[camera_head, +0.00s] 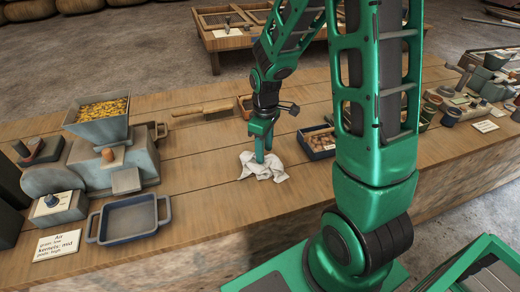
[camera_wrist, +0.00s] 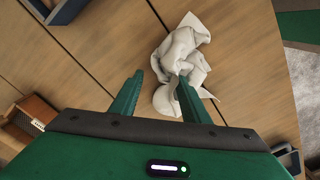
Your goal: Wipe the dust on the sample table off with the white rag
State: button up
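The white rag (camera_head: 264,168) lies crumpled on the wooden table (camera_head: 205,190), near its middle. It also shows in the wrist view (camera_wrist: 182,48). My gripper (camera_head: 264,155) points down at the rag, with its fingertips at or just above the cloth. In the wrist view the fingers (camera_wrist: 160,84) are apart; the right finger overlaps the rag and the left one is beside it. The gripper looks open; I cannot tell whether the tips touch the cloth. I cannot make out dust on the table.
A grain machine with a hopper (camera_head: 103,120) and a blue tray (camera_head: 128,219) stand left. A blue box of brown pieces (camera_head: 318,142) is right of the rag. A wooden-handled tool (camera_head: 203,108) lies behind. Bare wood lies between tray and rag.

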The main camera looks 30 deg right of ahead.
jog(key=o, duration=0.4)
jog(key=shift+c, duration=0.2)
